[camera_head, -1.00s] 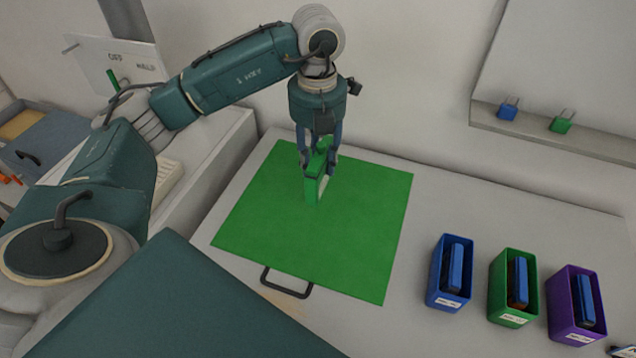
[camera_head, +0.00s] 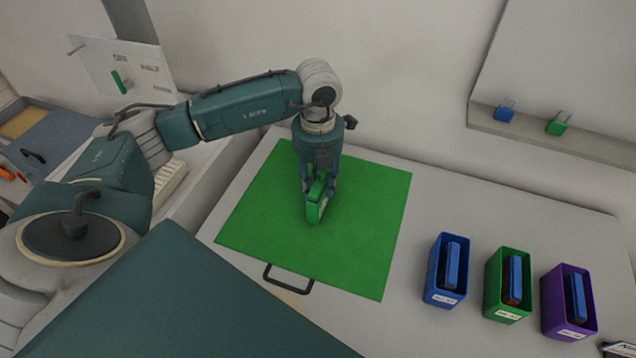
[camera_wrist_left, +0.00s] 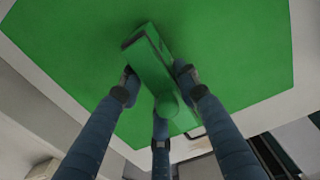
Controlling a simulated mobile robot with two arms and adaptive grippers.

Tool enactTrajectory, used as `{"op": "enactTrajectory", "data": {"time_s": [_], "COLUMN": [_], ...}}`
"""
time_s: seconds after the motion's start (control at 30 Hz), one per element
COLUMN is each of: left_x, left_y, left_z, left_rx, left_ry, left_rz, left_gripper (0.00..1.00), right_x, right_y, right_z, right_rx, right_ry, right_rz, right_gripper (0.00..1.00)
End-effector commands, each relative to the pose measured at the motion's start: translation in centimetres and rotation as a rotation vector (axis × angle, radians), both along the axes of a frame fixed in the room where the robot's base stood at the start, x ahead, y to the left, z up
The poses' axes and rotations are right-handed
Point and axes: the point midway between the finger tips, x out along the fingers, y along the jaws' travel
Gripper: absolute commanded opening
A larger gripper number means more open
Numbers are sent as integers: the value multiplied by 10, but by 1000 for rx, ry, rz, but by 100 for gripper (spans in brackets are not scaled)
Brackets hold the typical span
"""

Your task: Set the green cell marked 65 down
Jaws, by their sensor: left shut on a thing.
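In the left wrist view the green cell (camera_wrist_left: 156,72) lies between the fingers of the gripper (camera_wrist_left: 158,88). The cell's lower end is at or very near the mat; I cannot tell if it touches. The marking 65 cannot be read. My right gripper is not in view.
Blue (camera_head: 433,285), green (camera_head: 495,296) and purple (camera_head: 553,315) bins, each with a blue cell inside, stand right of the mat. A dark handle (camera_head: 288,280) is at the mat's near edge. Two padlocks, blue (camera_head: 504,114) and green (camera_head: 557,127), are on the back ledge. The mat around the cell is clear.

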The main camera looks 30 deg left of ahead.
Motion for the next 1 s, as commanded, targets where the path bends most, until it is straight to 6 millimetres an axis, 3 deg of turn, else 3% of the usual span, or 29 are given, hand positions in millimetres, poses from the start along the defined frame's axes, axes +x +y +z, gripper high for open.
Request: {"op": "enactTrajectory", "data": {"time_s": [0.03, 0.13, 0.53, 1.0], "left_x": [0, 0, 1, 1], "left_y": [0, 0, 0, 0], "left_z": [-2, -1, 6, 98], "left_rx": [0, 0, -1, 0], "left_ry": [0, 0, -2, -4], "left_rz": [0, 0, -1, 0], "left_gripper": [34, 51, 51, 51], "right_x": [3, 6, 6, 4], "right_y": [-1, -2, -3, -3], "right_z": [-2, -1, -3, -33], "right_rx": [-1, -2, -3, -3], "right_ry": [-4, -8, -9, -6], "right_rz": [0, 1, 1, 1], "right_gripper": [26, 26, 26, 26]}}
